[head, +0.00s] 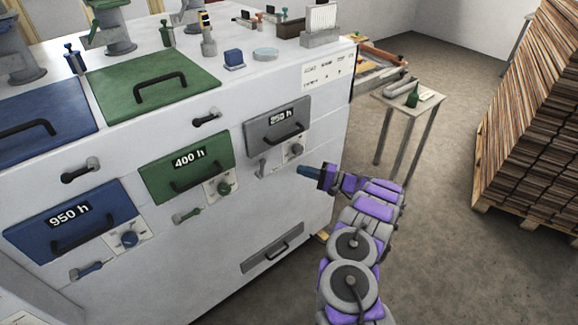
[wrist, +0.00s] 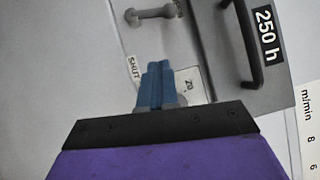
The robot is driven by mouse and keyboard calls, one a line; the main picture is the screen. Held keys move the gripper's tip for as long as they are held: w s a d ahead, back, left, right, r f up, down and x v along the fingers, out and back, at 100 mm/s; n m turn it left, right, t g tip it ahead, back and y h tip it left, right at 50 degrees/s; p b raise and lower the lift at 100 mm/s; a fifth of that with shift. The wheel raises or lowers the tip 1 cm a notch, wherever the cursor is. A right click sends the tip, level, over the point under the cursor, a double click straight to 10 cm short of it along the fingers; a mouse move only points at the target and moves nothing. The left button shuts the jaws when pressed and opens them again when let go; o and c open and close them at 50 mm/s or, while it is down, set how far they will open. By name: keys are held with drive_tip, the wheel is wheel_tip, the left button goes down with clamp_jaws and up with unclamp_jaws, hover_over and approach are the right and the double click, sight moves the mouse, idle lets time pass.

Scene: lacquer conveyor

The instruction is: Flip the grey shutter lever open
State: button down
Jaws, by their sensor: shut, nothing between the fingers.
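The grey shutter lever (head: 263,168) is on the white machine front, below the left part of the grey 250 h panel (head: 262,133). It hangs roughly downward in the head view. My gripper (head: 300,171) is to the right of the lever, in front of the machine and apart from the lever. Its blue fingers (wrist: 155,85) are together and empty. They hide part of the dial plate (wrist: 191,84).
A grey dial (head: 295,150) is just right of the lever. The 250 h panel's black handle (wrist: 248,50) sticks out above. Green 400 h (head: 187,165) and blue 950 h (head: 70,222) panels are to the left. A small side table (head: 410,98) and a wood stack (head: 535,110) stand right.

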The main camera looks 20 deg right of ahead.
drive_tip(key=shift+s+d+f, duration=0.1)
drive_tip(key=shift+s+d, duration=0.5)
drive_tip(key=shift+s, duration=0.25)
drive_tip(key=shift+d, duration=0.2)
